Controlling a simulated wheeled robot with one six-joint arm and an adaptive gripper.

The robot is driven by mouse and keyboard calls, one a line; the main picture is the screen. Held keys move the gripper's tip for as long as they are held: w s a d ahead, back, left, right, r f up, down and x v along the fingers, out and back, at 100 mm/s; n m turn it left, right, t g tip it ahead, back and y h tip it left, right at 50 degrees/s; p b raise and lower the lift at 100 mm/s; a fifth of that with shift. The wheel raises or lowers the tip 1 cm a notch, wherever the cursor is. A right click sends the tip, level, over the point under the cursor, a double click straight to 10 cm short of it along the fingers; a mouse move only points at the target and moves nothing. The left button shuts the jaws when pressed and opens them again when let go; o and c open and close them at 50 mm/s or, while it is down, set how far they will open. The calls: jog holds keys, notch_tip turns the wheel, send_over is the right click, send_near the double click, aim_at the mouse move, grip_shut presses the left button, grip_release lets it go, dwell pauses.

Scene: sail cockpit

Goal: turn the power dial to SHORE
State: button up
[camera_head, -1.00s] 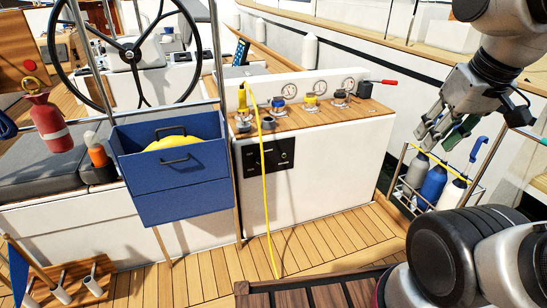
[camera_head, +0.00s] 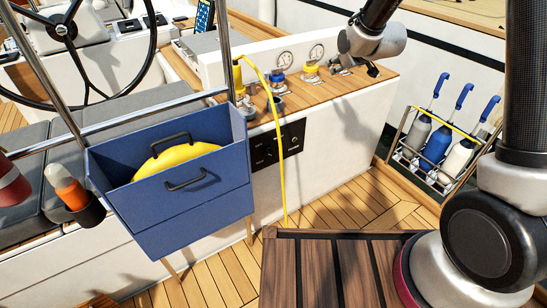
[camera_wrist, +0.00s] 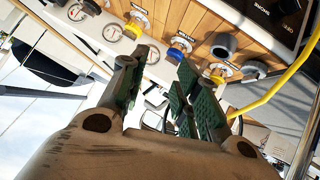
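The black panel (camera_head: 265,156) is on the white front of the console, below its wooden top. Small knobs show on it, but its lettering is too small to read in the head view. In the wrist view, part of the black panel (camera_wrist: 257,16) is at the top right, with upside-down lettering and a dark round knob (camera_wrist: 289,5) at the frame edge. I cannot tell which marking the dial points to. My gripper (camera_wrist: 164,62) is open and empty, its green-padded fingers apart.
Capped sockets (camera_head: 311,73) and gauges line the console top. A bottle rack (camera_head: 400,150) stands right.

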jog(key=w+a+f+n+t+y, duration=0.15)
jog(key=w+a+f, duration=0.25)
jog(key=a+f, duration=0.45)
jog(key=s+a+f+n+y, duration=0.1)
jog(key=a+f, duration=0.1)
jog(key=f, duration=0.4)
jog(key=s+a+f+n+t+y, duration=0.1)
jog(key=a+f, duration=0.2)
jog(key=f, duration=0.4)
jog(key=s+a+f+n+y, duration=0.1)
jog(key=a+f+n, duration=0.1)
jog(key=f, duration=0.5)
jog(key=shift+s+a+t, duration=0.15)
jog(key=shift+s+t, duration=0.1)
jog(key=shift+t, duration=0.1)
jog(key=n+t+y, duration=0.1)
jog(key=n+y, duration=0.1)
jog(key=n, duration=0.1)
send_near(272, 155)
jog(key=w, duration=0.2)
jog(key=x, duration=0.7)
jog(key=shift+a+f, duration=0.2)
jog(key=shift+a, duration=0.35)
jog(key=shift+s, duration=0.1)
grip_shut()
